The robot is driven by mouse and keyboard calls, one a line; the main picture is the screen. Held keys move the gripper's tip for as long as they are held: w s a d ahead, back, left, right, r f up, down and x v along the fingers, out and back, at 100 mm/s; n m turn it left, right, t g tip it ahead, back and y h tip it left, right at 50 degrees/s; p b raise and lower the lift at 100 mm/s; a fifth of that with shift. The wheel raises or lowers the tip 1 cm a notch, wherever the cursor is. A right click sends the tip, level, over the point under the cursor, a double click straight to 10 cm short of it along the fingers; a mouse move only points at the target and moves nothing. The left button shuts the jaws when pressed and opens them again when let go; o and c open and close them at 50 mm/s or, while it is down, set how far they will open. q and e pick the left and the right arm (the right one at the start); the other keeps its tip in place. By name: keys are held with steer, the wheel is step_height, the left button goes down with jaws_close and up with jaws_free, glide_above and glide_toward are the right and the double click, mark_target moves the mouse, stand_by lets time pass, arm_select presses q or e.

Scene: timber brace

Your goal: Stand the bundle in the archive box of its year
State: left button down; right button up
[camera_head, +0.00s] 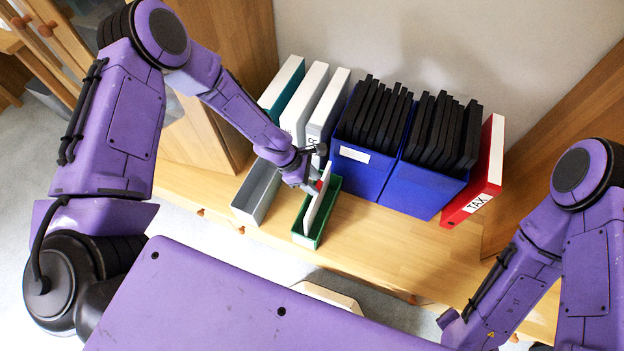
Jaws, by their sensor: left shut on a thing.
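My left gripper (316,181) is shut on the top far end of a thin white bundle (317,208) with a red mark near the fingers. The bundle is on edge, nearly upright, within the outline of an open green box (316,240). Its lower edge is hidden, so I cannot tell whether it rests on the box floor. An open grey box (244,213) stands to the left and looks empty. No year label is readable on either box. My right arm shows at the lower right, but its gripper is not visible.
Teal, white and grey binders (302,108) stand behind the boxes. Two blue boxes (406,190) full of black folders and a red TAX binder (487,178) stand to the right. The wooden top (385,240) is clear in front of them. A wooden panel (563,130) bounds the right.

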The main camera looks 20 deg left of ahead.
arm_select(q)
step_height(320, 180, down, 6)
steer(key=b, duration=0.4)
steer(key=shift+f, duration=0.15)
stand_by(0.8)
steer(key=shift+c, duration=0.5)
jaws_free()
step_height(320, 180, up, 8)
steer(key=p, duration=0.7)
steer(key=shift+p, duration=0.3)
